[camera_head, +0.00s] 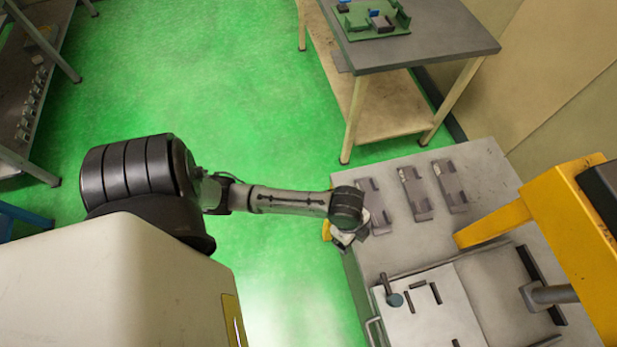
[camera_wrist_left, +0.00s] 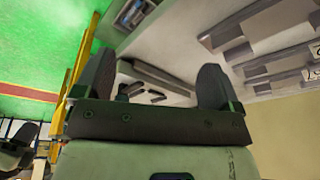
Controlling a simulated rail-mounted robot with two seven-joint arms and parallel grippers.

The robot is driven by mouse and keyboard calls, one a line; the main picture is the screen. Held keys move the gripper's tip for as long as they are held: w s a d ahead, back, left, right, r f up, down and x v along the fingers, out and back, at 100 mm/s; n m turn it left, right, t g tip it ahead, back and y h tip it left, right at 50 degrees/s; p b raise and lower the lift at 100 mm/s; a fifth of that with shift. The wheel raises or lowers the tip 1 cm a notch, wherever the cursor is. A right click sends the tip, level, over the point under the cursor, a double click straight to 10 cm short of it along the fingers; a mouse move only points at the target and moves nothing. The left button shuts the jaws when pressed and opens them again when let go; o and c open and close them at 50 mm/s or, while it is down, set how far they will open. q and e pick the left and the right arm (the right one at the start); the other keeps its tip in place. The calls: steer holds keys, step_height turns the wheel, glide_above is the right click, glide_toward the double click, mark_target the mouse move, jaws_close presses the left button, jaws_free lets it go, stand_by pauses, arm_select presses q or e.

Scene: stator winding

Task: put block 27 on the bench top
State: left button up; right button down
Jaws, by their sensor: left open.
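Three grey notched blocks lie in a row on the pale grey bench top (camera_head: 390,253): a left one (camera_head: 373,205), a middle one (camera_head: 414,193) and a right one (camera_head: 450,186). I cannot tell which is block 27. In the left wrist view, grey blocks (camera_wrist_left: 265,30) show at upper right, with white labels partly cut off at the edge. My left gripper (camera_wrist_left: 155,72) is open, with nothing held between its two dark fingers. In the head view my left wrist is at the bench's left edge, beside the left block, and hides the fingertips.
A yellow machine frame (camera_head: 570,235) stands over the bench's right side. A white plate (camera_head: 430,315) with small dark bars lies at the front. Behind, a dark-topped table (camera_head: 440,45) carries a green fixture (camera_head: 357,22). A shelf (camera_head: 50,50) stands far left; green floor between is clear.

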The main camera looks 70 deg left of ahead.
arm_select(q)
steer(key=s+a+r+n+t+y, duration=0.1)
steer(key=s+a+r+n+y, duration=0.1)
steer(key=s+n, duration=0.8)
steer(key=shift+s+r+t, duration=0.3)
steer(key=shift+s+r, duration=0.45)
steer(key=shift+s, duration=0.2)
